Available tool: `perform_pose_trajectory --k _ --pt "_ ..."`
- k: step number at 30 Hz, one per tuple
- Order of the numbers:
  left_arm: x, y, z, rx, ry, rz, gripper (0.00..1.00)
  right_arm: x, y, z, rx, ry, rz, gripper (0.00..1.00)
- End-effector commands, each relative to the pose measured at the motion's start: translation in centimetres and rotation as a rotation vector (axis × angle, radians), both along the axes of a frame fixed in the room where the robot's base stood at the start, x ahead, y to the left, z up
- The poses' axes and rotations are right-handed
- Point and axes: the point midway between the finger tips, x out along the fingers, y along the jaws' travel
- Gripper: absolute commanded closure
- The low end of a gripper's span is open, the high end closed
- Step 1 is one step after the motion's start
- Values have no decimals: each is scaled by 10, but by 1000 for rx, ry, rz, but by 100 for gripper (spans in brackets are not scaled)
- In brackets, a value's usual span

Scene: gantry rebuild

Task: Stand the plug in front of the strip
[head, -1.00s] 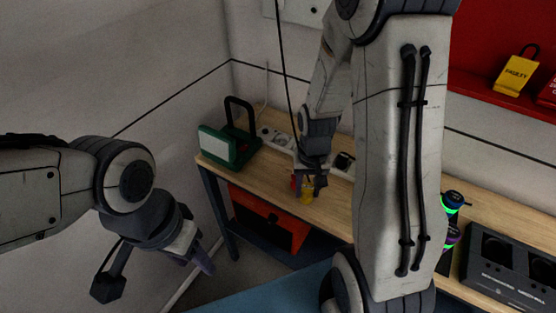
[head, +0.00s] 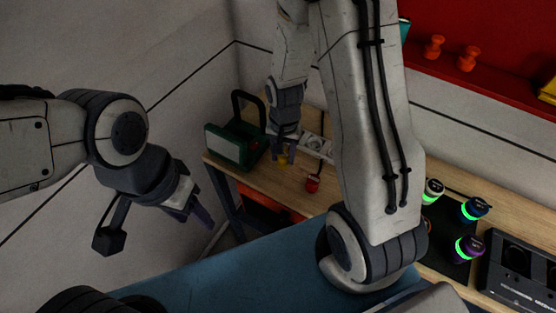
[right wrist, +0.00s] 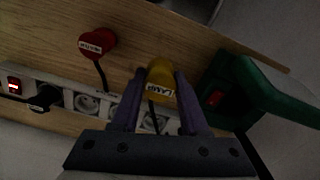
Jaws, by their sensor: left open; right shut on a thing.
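My right gripper (head: 283,153) is shut on a yellow plug (right wrist: 160,75) with a white label and a dark cord. The plug also shows below the fingers in the head view (head: 283,160). It is in front of the left end of the white socket strip (head: 317,147); whether it touches the table I cannot tell. In the right wrist view the strip (right wrist: 60,95) runs behind it, partly hidden by the fingers. A red plug (right wrist: 97,43) with a white label is on the wood in front of the strip, also in the head view (head: 312,183). My left gripper (head: 203,216) is open and empty, away from the table.
A green lamp-like box with a dark handle (head: 228,147) stands close left of the right gripper; it also shows in the right wrist view (right wrist: 262,88). A black plug (right wrist: 45,97) sits in the strip. Several bottles with green-lit bands (head: 470,209) stand further right.

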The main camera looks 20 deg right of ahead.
Motion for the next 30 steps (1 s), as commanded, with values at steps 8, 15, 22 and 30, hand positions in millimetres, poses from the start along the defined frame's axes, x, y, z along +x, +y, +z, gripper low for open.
perform_pose_trajectory --k 8,15,22,30 --pt "0 0 9 0 0 -2 50 9 11 -17 -1 4 0 100" --pt "0 0 18 0 0 -3 50 10 12 -45 0 3 2 100" --pt "0 0 17 0 0 -3 50 11 12 -49 0 -1 2 100" --pt "0 0 14 0 0 -2 50 10 12 -53 0 -1 2 40"
